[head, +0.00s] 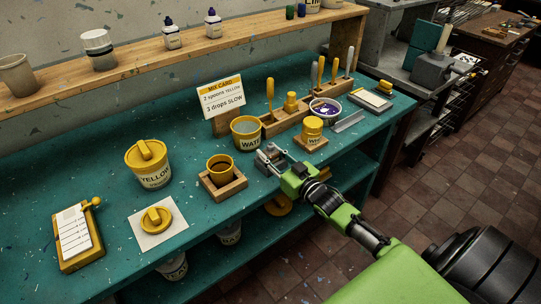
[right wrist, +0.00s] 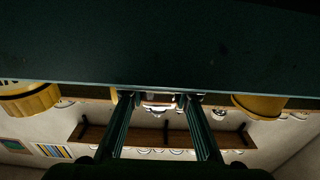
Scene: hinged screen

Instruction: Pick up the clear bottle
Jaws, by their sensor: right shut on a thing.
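My right gripper (head: 268,159) is low over the green bench, between the yellow cup in the wooden holder and the yellow jar on the wooden block. In the right wrist view its two fingers (right wrist: 156,100) are shut on a small, pale, see-through thing, the clear bottle (right wrist: 158,104). Only a part of the bottle shows there, and in the head view the fingers largely hide it. I cannot tell whether it touches the bench. My left gripper is not in view.
A yellow tub (head: 149,165) and a lid (head: 156,220) are to the left. A wooden shelf (head: 140,62) runs behind.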

